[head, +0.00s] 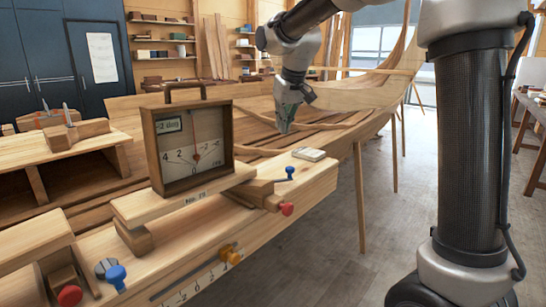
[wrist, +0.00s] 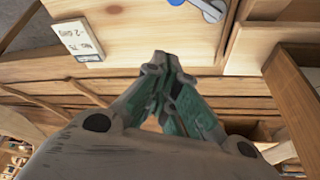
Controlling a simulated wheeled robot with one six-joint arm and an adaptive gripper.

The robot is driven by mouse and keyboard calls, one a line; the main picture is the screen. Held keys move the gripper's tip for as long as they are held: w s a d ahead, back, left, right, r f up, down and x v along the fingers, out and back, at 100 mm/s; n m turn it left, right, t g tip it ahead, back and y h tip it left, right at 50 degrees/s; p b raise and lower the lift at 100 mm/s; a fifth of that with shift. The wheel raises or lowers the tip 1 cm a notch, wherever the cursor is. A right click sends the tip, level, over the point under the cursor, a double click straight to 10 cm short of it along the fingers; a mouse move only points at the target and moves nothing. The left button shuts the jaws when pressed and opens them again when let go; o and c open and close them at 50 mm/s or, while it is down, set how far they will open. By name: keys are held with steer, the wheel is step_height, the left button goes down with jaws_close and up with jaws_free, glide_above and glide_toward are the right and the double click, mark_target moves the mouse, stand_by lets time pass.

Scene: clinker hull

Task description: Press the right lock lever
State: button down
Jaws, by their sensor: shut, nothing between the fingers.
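The right lock lever, with a blue knob (head: 290,172), stands on the right end of the wooden bench ledge in the head view. In the wrist view a blue knob (wrist: 176,2) on a grey metal arm (wrist: 208,9) is cut off by the top edge; it looks like the same lever. My gripper (head: 285,127) is shut and empty, pointing down above the planks behind the lever, apart from it. Its closed fingertips (wrist: 161,62) show in the wrist view. A second blue-knobbed lever (head: 116,275) stands at the front left.
A wooden gauge box (head: 163,150) with a dial and handle stands left of the lever. A red knob (head: 287,208) sits just below the lever. A small labelled block (head: 309,154) lies beside it, also in the wrist view (wrist: 73,40).

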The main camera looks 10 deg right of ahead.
steer(key=shift+f, duration=0.15)
steer(key=x, duration=1)
steer(key=shift+f, duration=0.15)
steer(key=s, duration=0.3)
steer(key=shift+d, duration=0.4)
steer(key=shift+s+d, duration=0.1)
steer(key=shift+s, duration=0.35)
